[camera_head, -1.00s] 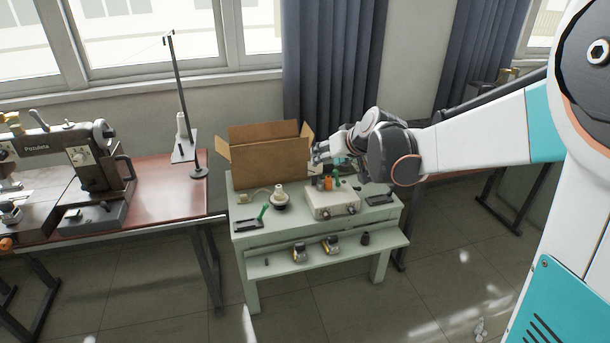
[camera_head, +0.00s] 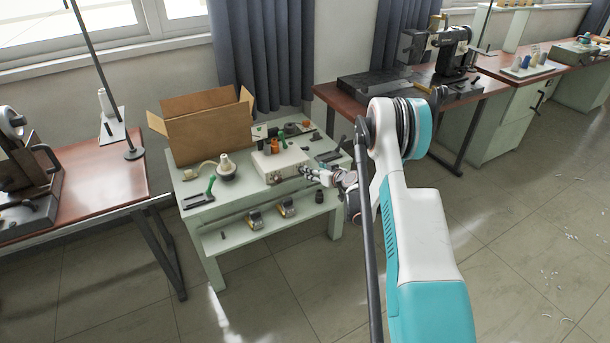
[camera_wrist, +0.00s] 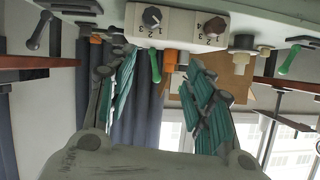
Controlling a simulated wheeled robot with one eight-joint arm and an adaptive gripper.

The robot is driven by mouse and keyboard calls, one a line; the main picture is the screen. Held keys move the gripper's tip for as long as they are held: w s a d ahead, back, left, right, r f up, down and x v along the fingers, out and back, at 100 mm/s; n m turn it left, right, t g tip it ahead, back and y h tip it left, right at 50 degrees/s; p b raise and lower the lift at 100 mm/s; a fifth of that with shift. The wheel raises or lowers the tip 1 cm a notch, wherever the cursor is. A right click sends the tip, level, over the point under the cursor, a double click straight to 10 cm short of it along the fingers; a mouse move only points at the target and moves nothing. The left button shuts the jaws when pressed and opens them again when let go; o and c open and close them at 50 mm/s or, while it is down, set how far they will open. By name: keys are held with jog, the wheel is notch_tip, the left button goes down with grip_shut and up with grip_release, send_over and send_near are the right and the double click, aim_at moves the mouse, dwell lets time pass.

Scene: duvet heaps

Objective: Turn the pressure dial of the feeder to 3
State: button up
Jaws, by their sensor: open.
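The feeder (camera_head: 277,163), a white box, stands on the pale green table, its dial side facing forward. In the wrist view the feeder's panel (camera_wrist: 183,36) shows upside down at the top, with a grey dial (camera_wrist: 151,17) marked 1, 2, 3 and a brownish dial (camera_wrist: 214,27) marked up to 4. No label tells me which is the pressure dial, and the exact settings are too small to read surely. My gripper (camera_head: 312,173) is just off the feeder's front right corner. Its teal-padded fingers (camera_wrist: 162,60) are open and empty, pointing at the panel, apart from both dials.
The lower shelf (camera_head: 238,231) holds metal parts. Floor in front is clear.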

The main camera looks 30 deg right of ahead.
aim_at(304, 172)
jog(key=w+f+b, duration=0.1)
jog(key=w+f, duration=0.2)
jog(key=w+f+b, duration=0.2)
jog(key=w+f, duration=0.1)
jog(key=w+f+b, duration=0.1)
jog(key=w+f, duration=0.2)
jog(key=w, duration=0.1)
jog(key=shift+w+d, duration=0.1)
jog(key=shift+d, duration=0.3)
jog(key=shift+b+x, duration=0.35)
jog(key=shift+x, duration=0.45)
jog(key=shift+r, duration=0.1)
jog(key=c, duration=1.1)
